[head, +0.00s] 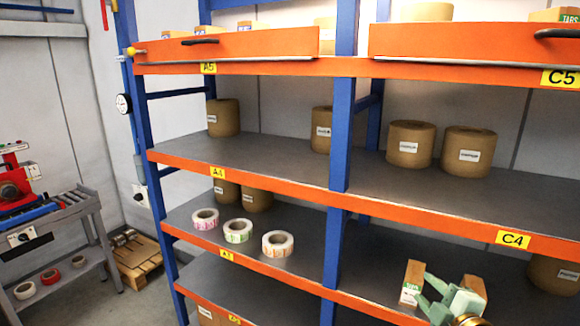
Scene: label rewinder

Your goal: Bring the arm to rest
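My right gripper (424,287) is at the bottom right of the head view, pale green with a gold ring at the wrist. Its two fingers are apart and point left, with nothing seen between them. A small brown box with a white label (412,282) stands just left of the fingertips; I cannot tell whether they touch it. Another brown box (474,284) shows behind the gripper, partly hidden by it. My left gripper is not in view.
A blue and orange rack holds brown rolls (410,143) and several label rolls (238,231). A blue upright (341,130) and the orange C4 beam (470,232) stand near my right gripper. At left are a grey roller bench (75,212) and a wooden pallet (138,260).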

